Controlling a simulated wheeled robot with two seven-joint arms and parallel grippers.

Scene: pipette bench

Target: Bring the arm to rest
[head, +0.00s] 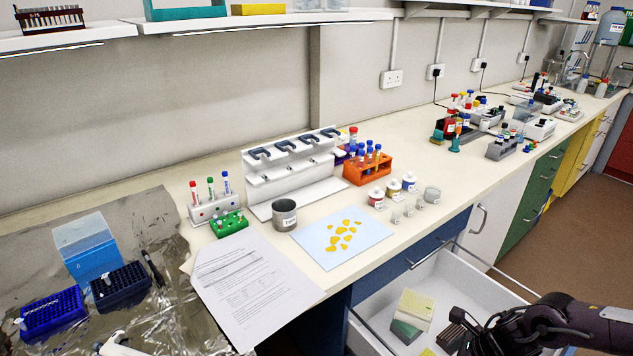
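My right arm comes in at the lower right of the head view. The wrist and gripper (480,343) are dark and sit low over the open white drawer (465,285). The fingers are cut off by the frame edge or hidden, so I cannot tell whether they are open or shut, or hold anything. My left arm and gripper are not in view.
The bench holds a white pipette stand (292,170), an orange tube rack (368,169), a grey cup (285,214), a light blue sheet (375,229) with yellow pieces, papers (250,290) and tip boxes (120,287) on foil. The open drawer juts out below the bench front.

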